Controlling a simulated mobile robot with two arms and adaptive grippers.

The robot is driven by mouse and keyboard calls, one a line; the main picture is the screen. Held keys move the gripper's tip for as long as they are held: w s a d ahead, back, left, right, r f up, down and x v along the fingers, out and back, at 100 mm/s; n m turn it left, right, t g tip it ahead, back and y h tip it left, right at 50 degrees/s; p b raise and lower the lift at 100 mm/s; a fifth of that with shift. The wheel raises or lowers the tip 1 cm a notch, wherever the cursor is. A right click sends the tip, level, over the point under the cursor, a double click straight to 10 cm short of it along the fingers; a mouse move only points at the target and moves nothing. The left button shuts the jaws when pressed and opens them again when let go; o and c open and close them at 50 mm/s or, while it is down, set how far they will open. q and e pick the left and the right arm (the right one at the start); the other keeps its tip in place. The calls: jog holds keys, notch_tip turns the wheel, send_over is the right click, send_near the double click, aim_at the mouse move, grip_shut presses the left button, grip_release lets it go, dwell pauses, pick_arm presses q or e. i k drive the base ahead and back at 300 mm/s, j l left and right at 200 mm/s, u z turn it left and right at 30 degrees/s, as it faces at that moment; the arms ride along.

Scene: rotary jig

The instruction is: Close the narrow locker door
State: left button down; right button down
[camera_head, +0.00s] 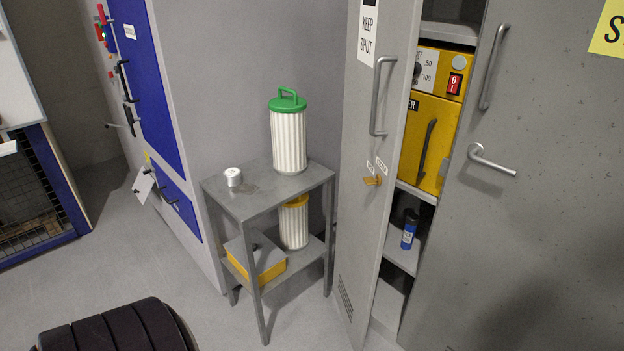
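The narrow locker door (364,215) is grey and stands ajar to the left of the locker opening. It carries a "KEEP SHUT" sign, a vertical bar handle (379,96) and a small yellow latch (372,181) with two tags beside it. Behind it the locker interior shows a yellow box (431,128) with a red switch, and a blue bottle (409,230) on a lower shelf. A wider grey door (545,190) on the right has a bar handle and a lever. Neither of my grippers shows in this view.
A grey metal stand (255,210) left of the door holds a green-topped filter (288,135), a small metal cup (233,176), a yellow-topped filter (294,222) and a yellow box. A blue-panelled cabinet (146,80) stands behind. Floor at the lower middle is clear.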

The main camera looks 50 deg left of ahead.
aim_at(382, 37)
jog(key=u, duration=1.2)
